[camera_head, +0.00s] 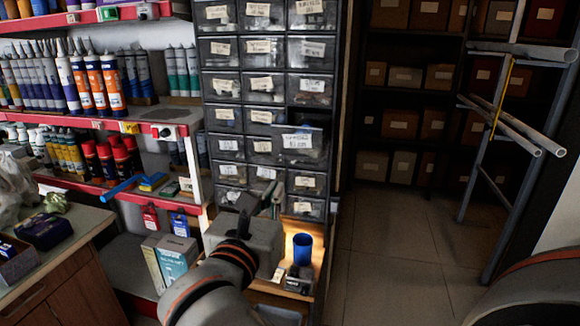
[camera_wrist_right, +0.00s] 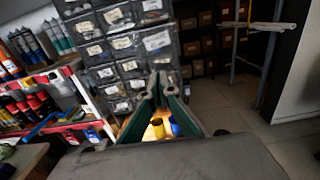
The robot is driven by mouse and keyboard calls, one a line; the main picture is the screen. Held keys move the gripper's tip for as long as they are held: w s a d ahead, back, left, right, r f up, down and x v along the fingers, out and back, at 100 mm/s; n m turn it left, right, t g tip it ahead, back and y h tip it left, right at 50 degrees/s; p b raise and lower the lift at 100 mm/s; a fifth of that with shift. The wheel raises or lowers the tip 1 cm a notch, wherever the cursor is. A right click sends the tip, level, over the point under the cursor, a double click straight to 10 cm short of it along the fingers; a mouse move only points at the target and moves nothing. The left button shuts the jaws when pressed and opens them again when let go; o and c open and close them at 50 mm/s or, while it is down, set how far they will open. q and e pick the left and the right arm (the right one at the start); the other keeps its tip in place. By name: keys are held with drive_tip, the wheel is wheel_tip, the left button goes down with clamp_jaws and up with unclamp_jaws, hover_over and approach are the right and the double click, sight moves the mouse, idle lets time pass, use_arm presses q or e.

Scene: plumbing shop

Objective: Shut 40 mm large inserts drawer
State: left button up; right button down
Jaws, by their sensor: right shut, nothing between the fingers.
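One drawer (camera_head: 300,146) of the dark small-parts cabinet sticks out from the right column, with a pale label on its front. The label is too blurred to read, so I cannot confirm that it is the 40 mm large inserts drawer. In the right wrist view the pulled-out drawer (camera_wrist_right: 158,43) shows just beyond the fingers. My right gripper (camera_head: 272,196) is shut and empty, below and in front of this drawer, apart from it in the picture. Its green-edged fingers (camera_wrist_right: 160,86) meet at the tips in the wrist view. My left gripper is not in view.
Below the cabinet, a lit wooden ledge holds a blue cup (camera_head: 302,249) and a small dark item (camera_head: 297,279). Red-edged shelves (camera_head: 150,128) with tubes stand left. A metal rack with pipes (camera_head: 500,120) stands right. The floor (camera_head: 395,255) between is clear.

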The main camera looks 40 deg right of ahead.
sight(296, 158)
drive_tip(key=x, duration=1.2)
drive_tip(key=shift+d, duration=0.3)
drive_tip(key=shift+w+d, duration=0.3)
drive_tip(key=shift+w, duration=0.05)
